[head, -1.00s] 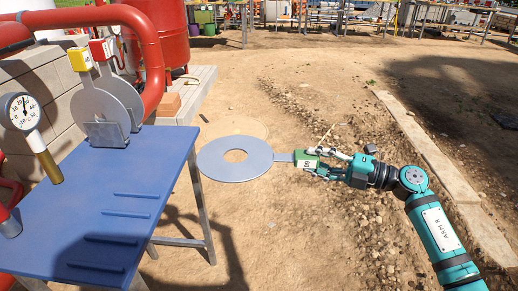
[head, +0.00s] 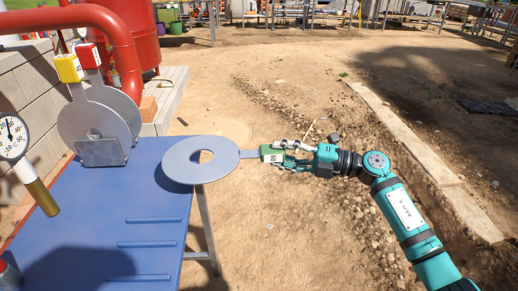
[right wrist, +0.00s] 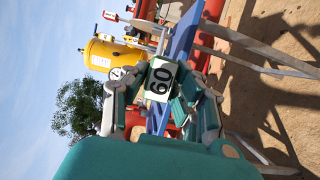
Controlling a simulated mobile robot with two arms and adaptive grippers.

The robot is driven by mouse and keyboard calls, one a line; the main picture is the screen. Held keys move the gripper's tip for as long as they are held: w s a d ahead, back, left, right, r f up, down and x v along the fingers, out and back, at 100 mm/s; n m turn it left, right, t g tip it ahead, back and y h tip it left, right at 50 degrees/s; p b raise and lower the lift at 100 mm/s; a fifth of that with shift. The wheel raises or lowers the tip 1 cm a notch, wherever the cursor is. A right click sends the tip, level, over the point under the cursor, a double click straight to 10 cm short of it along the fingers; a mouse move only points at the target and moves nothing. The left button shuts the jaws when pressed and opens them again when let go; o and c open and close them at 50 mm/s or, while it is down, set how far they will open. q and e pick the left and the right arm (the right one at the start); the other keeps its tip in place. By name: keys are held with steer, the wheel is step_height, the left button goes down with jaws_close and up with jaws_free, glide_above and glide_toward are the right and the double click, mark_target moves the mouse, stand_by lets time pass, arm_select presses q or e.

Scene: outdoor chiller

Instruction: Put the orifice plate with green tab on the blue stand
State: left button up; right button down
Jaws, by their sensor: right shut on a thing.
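The orifice plate with green tab (head: 180,162) is a flat grey disc with a round hole. Its green tab (head: 267,153) is held in my right gripper (head: 288,155), which is shut on it. The plate is about level, and its disc is over the right back edge of the blue stand (head: 90,230), above its surface. My left gripper is not in view.
Two other plates, with yellow (head: 68,68) and red (head: 90,56) tabs, stand upright in a metal holder (head: 100,150) at the stand's back. A dial gauge (head: 12,138) stands at the left. Red pipes (head: 75,18) are behind. Bare ground lies right of the stand.

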steer(key=shift+w+a+r, duration=0.1)
steer(key=shift+w+a, duration=0.05)
steer(key=shift+a, duration=0.2)
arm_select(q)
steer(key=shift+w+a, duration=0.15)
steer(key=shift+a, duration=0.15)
arm_select(e)
steer(key=shift+d, duration=0.25)
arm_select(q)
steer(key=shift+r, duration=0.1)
arm_select(e)
glide_toward(223, 156)
steer(key=w+a+f, duration=0.4)
steer(key=a, duration=0.1)
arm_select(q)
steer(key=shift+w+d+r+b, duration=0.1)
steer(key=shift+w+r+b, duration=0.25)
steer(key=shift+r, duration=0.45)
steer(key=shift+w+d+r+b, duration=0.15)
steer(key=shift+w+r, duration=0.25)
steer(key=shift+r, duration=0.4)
arm_select(e)
steer(key=shift+s+f, duration=0.1)
steer(key=shift+f, duration=0.75)
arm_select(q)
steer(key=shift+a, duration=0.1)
